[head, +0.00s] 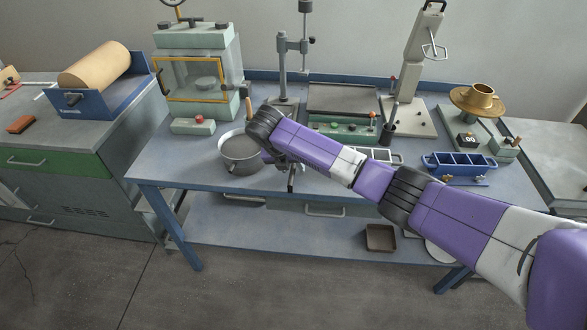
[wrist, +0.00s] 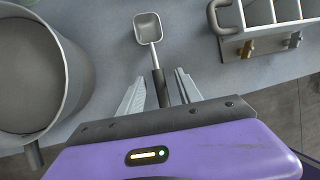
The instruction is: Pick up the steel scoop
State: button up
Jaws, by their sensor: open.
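The steel scoop (wrist: 148,27) lies on the bench in the wrist view, its square bowl pointing away from my gripper. Its dark handle runs back between the two fingers of my gripper (wrist: 160,76). The fingers are open, one on each side of the handle, with a visible gap on both sides. In the head view my gripper (head: 291,178) points down near the front edge of the bench, right of the pot. The scoop is hidden behind my arm there.
A grey pot (head: 241,156) stands close to the left of my gripper; it also fills the left of the wrist view (wrist: 84,75). A pale compartment rack (wrist: 232,18) is at the right. A blue divided tray (head: 455,166) stands further right on the bench (head: 190,172).

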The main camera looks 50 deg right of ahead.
aim_at(292, 169)
jog(key=shift+f, duration=0.15)
grip_shut()
dwell(0.4)
notch_tip(292, 169, up, 20)
jog(key=shift+p, duration=0.35)
